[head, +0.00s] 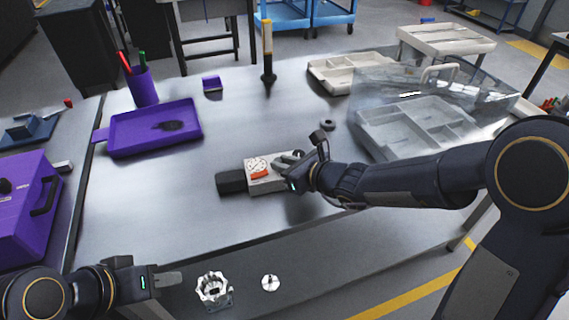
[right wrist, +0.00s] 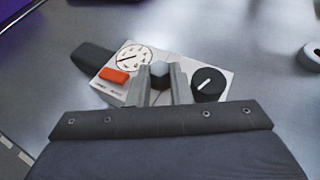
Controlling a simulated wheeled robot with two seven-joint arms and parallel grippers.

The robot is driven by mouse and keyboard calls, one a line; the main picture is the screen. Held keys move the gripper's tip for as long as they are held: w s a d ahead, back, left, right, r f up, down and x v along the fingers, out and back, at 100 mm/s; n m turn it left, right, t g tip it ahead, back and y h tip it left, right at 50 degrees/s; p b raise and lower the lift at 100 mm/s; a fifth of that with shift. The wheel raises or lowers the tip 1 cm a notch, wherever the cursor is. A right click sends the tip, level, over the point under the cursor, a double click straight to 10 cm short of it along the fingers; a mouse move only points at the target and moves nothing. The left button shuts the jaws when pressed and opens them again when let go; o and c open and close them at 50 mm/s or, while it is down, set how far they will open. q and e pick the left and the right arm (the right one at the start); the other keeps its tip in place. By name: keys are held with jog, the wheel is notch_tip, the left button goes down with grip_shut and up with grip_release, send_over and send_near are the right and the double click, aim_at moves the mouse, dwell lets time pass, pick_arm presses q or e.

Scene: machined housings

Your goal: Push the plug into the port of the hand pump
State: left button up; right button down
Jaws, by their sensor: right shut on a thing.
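The hand pump (head: 262,174) is a white box with a gauge, an orange button, a black knob and a black grip at its left end, lying on the metal table. My right gripper (head: 284,160) is over the box. In the right wrist view its fingers (right wrist: 160,88) are shut on a small dark grey faceted piece, which I take for the plug (right wrist: 160,70). It sits at the box's face between gauge and knob. The fingers hide the port, so I cannot tell how deep the plug is. My left gripper (head: 168,279) is off the table's front edge, away from the pump.
A purple tray (head: 150,138), a purple pen cup (head: 142,86) and a small purple holder (head: 212,84) stand on the left. A dark ring (head: 327,125) lies behind the right wrist. A grey divided tray (head: 405,128) with a clear lid is at right. The table's middle left is clear.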

jog(key=c, duration=1.2)
grip_release()
jog(key=shift+c, duration=0.2)
jog(key=shift+p+v, duration=0.4)
jog(key=shift+v, duration=3.5)
jog(key=shift+s+r, duration=0.1)
jog(key=shift+r, duration=0.05)
jog(key=s+d+r+n+g+y+p, duration=0.2)
jog(key=s+d+r+n+g+p, duration=0.1)
jog(key=s+r+n, duration=0.9)
jog(key=s+d+f+n+h+p, duration=0.1)
jog(key=s+d+f+n+h, duration=0.2)
jog(key=s+d+n, duration=0.2)
jog(key=s+d+f+n+g+h+p, duration=0.1)
jog(key=s+d+f+n+h, duration=0.3)
jog(key=s+d+n, duration=0.2)
jog(key=n, duration=0.2)
jog(key=shift+f+n+p, duration=0.3)
jog(key=shift+n+p, duration=0.1)
